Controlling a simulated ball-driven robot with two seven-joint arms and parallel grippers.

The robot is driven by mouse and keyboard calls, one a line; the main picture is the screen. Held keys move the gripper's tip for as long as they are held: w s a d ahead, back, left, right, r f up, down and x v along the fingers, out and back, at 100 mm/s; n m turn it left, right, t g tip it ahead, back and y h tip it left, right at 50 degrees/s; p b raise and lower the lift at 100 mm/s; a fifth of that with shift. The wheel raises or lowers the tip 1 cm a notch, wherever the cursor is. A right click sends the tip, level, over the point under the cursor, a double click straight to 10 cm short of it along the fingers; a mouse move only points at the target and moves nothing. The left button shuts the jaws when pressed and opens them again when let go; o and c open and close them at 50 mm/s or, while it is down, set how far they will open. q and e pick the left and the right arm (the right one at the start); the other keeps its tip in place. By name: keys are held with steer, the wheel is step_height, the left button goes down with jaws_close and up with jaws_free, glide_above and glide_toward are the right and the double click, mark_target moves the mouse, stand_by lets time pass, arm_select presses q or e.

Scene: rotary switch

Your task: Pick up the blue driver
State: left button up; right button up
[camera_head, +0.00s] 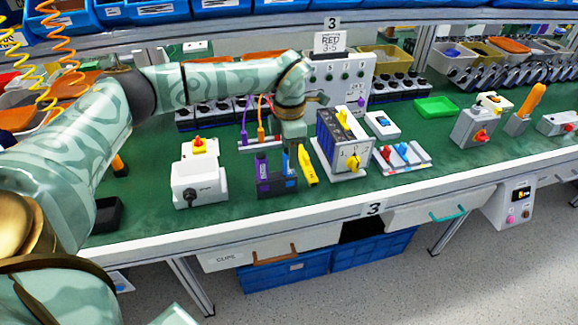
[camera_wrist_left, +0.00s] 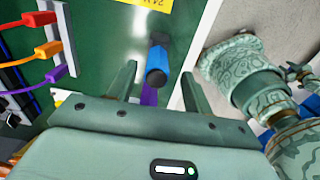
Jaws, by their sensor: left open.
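The blue driver (camera_wrist_left: 157,65) shows in the left wrist view as a blue handle with a dark end, between my left gripper's two fingers (camera_wrist_left: 159,76). The fingers are apart, with a visible gap on each side of the handle. In the head view my left gripper (camera_head: 290,146) points down over a dark holder (camera_head: 277,186) near the bench's front, largely covering the blue driver. A purple driver (camera_head: 262,168) stands at the left in that holder. I cannot make out my right gripper.
A white switch box (camera_head: 198,182) stands left. Connectors on a rack (camera_head: 261,133) are behind. Green bench (camera_head: 235,213) is free in front.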

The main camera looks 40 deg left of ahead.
arm_select(q)
steer(key=f, duration=0.2)
steer(key=f+b, duration=0.1)
steer(key=f, duration=0.1)
steer(key=shift+w+a+f, duration=0.2)
steer(key=shift+f, duration=0.1)
steer(key=shift+s+r, duration=0.1)
steer(key=shift+r, duration=0.1)
arm_select(e)
steer(key=shift+s+f+g, duration=0.15)
steer(key=shift+s+f, duration=0.25)
steer(key=shift+s, duration=0.2)
steer(key=shift+s+f+g, duration=0.15)
steer(key=shift+s+f, duration=0.2)
steer(key=shift+s, duration=0.25)
arm_select(q)
steer(key=c, duration=1.1)
arm_select(e)
steer(key=shift+w, duration=0.1)
arm_select(q)
steer(key=shift+r, duration=0.1)
